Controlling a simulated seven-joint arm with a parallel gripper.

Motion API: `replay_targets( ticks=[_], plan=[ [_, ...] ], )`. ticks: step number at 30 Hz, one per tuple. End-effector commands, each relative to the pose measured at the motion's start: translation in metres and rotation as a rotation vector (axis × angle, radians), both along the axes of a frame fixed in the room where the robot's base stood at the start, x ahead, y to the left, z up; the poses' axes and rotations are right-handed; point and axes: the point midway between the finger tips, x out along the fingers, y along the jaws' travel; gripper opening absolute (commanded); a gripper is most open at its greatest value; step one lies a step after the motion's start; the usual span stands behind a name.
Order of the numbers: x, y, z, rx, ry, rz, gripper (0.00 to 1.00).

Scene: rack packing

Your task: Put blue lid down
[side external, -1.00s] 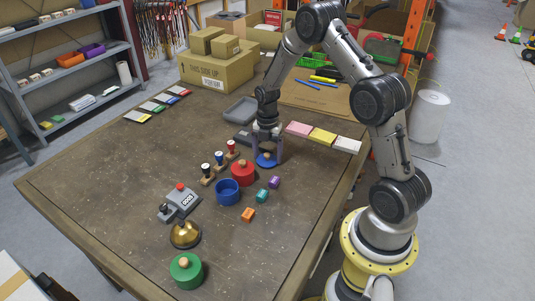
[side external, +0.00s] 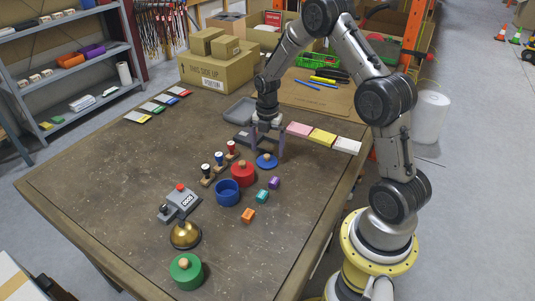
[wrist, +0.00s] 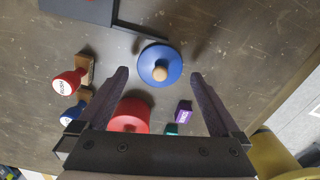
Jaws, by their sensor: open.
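The blue lid (side external: 266,161) with its wooden knob lies on the table just behind the red canister (side external: 243,173). In the wrist view the blue lid (wrist: 160,68) lies flat, ahead of the fingertips and apart from them. My gripper (side external: 268,152) is open and empty, a little above and behind the lid. In the wrist view my gripper (wrist: 158,75) shows its two fingers spread wide. The blue canister (side external: 228,192) stands without a lid in front of the red one.
Several stamps (side external: 219,160) stand left of the red canister. Purple (side external: 274,183), teal (side external: 262,196) and orange (side external: 248,215) cubes lie to the right. A grey device (side external: 180,203), a brass bell (side external: 186,235) and a green canister (side external: 187,271) stand nearer.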

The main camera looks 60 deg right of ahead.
Motion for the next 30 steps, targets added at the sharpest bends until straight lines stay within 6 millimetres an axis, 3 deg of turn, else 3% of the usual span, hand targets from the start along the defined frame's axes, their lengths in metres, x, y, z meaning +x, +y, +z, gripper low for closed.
replay_targets(
  ticks=[3, 9, 18, 23, 30],
  plan=[
    [0.001, -0.001, 0.028, -0.003, -0.006, 0.000, 1.00],
    [0.000, 0.000, 0.064, -0.001, -0.003, 0.000, 1.00],
    [-0.001, 0.005, 0.094, -0.004, -0.009, -0.028, 1.00],
    [-0.014, 0.034, 0.138, -0.019, -0.070, -0.217, 1.00],
    [-0.072, 0.102, 0.212, 0.021, -0.213, -0.699, 1.00]
  ],
)
